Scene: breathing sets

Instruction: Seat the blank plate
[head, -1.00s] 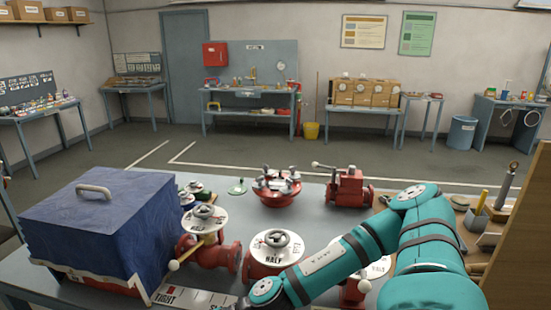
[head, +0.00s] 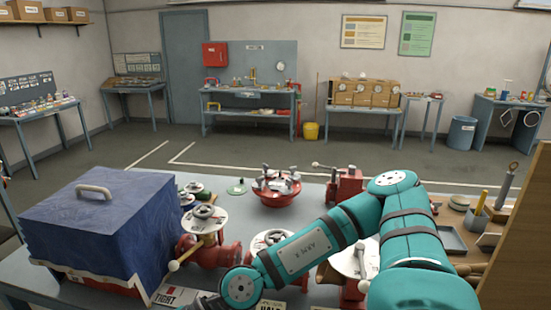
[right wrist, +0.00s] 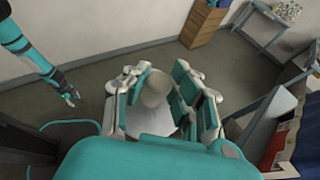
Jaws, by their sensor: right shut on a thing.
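My right arm reaches across the bench in the head view, and its hand is cut by the bottom edge. In the right wrist view my right gripper (right wrist: 156,86) is shut on a pale rounded piece (right wrist: 155,92). A flat white surface shows just below that piece; I cannot tell whether they are one part or whether this is the blank plate. My left gripper (right wrist: 71,96) shows small at the left of the right wrist view, apart from everything, its fingers seemingly spread. A green disc with a small knob (head: 238,187) lies flat on the bench.
A blue-covered box (head: 95,225) fills the bench's left. Red valves with white dials (head: 207,220) stand beside it. A red round fitting (head: 276,188) and a red valve body (head: 345,187) stand behind. A grey tray (head: 452,239) and wooden panel (head: 510,230) are at right.

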